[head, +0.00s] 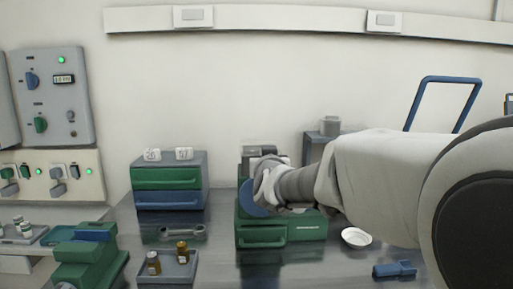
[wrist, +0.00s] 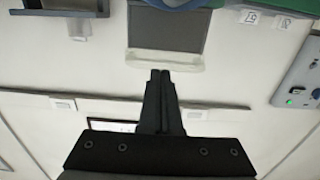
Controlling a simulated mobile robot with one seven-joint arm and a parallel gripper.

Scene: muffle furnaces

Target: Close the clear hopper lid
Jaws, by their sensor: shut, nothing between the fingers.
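The green machine (head: 262,235) stands on the bench in the middle of the head view, with my arm's end in front of its upper part. A dark grey part (head: 260,150) shows above it. In the wrist view a flat grey panel (wrist: 166,30) has a translucent pale edge (wrist: 165,61); this looks like the clear hopper lid, but I cannot tell its angle. My gripper (wrist: 160,72) is shut and empty, its fingertips right at that edge. I cannot tell whether they touch. The fingers are hidden in the head view.
A green and blue drawer unit (head: 169,178) stands left of the machine. A tray with brown bottles (head: 165,268) is at the front. A white dish (head: 356,237) and a blue item (head: 394,269) lie to the right. Wall control boxes (head: 58,95) are at far left.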

